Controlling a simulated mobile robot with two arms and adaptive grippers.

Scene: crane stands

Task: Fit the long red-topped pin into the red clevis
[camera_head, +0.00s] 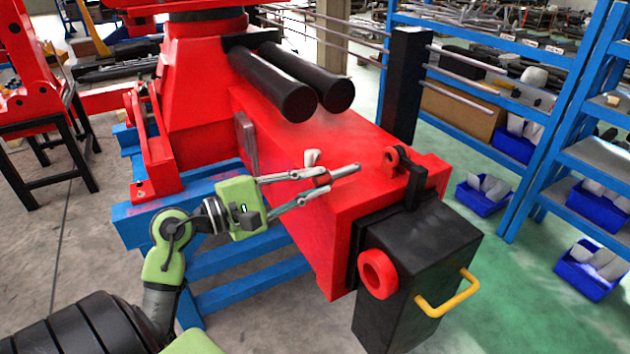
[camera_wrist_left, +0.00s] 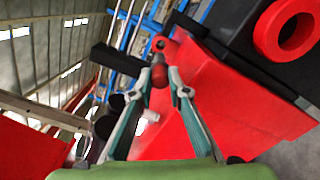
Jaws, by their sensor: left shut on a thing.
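My left gripper (camera_head: 322,181) is shut on the pin, above the red crane beam. The pin has a red top (camera_head: 321,180) between the fingertips and a grey shaft (camera_head: 346,171) that points right, towards the clevis. The red clevis (camera_head: 394,158) stands on the beam's top near its end, beside a black bracket. The pin's free end is apart from the clevis, to its left. In the left wrist view, the pin's red top (camera_wrist_left: 160,75) sits between the fingertips and the clevis (camera_wrist_left: 161,45) shows just beyond it. My right gripper is not in view.
A black box (camera_head: 425,255) with a red ring (camera_head: 378,272) and a yellow handle (camera_head: 447,293) closes the beam's end. Two black cylinders (camera_head: 290,85) lie above the beam. A black post (camera_head: 405,85) stands behind it. Blue shelves (camera_head: 560,120) are at the right.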

